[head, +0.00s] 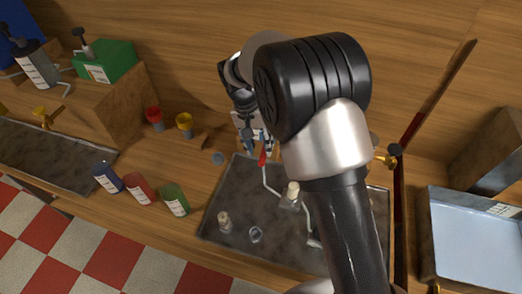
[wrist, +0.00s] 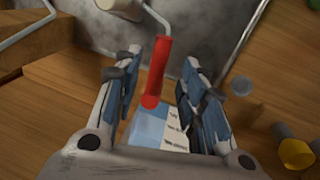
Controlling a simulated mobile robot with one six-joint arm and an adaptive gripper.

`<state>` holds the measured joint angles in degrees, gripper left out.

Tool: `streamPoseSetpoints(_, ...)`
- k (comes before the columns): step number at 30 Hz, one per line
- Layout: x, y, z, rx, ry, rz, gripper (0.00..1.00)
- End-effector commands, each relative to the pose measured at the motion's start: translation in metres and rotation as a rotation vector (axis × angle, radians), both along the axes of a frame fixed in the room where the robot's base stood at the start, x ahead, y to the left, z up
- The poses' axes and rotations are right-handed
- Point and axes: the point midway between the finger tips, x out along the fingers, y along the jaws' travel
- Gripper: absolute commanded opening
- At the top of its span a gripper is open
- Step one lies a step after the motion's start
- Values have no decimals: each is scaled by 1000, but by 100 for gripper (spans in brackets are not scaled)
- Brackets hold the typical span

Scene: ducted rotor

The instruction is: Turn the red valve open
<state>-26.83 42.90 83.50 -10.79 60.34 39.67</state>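A red knob on a grey base (head: 154,114) stands on the wooden surface at left in the head view; it looks like the red valve, but I cannot tell how it is turned. My gripper (head: 256,143) is well to its right. In the wrist view my gripper (wrist: 162,62) is open, its fingers apart. A red handle (wrist: 157,68) on a bent metal rod appears between the fingers in the picture; it looks like a roller's handle. I cannot tell whether they touch. The handle also shows in the head view (head: 263,157).
A yellow knob (head: 184,121) stands beside the red one. Blue (head: 107,177), red (head: 139,188) and green (head: 174,199) labelled containers line the front. A grey tray (head: 225,190) lies under my arm. A pale blue basin (head: 475,240) is at right.

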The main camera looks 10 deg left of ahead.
Motion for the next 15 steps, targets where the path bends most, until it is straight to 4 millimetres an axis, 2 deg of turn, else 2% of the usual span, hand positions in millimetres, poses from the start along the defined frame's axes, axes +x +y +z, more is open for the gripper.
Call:
streamPoseSetpoints(1, 1, 3, 13, 3, -5, 1, 38)
streamPoseSetpoints(6, 2, 11, 48, 4, -4, 2, 38)
streamPoseSetpoints(10, 2, 14, 67, 3, -2, 0, 38)
streamPoseSetpoints(15, 2, 16, 80, 2, -1, 0, 38)
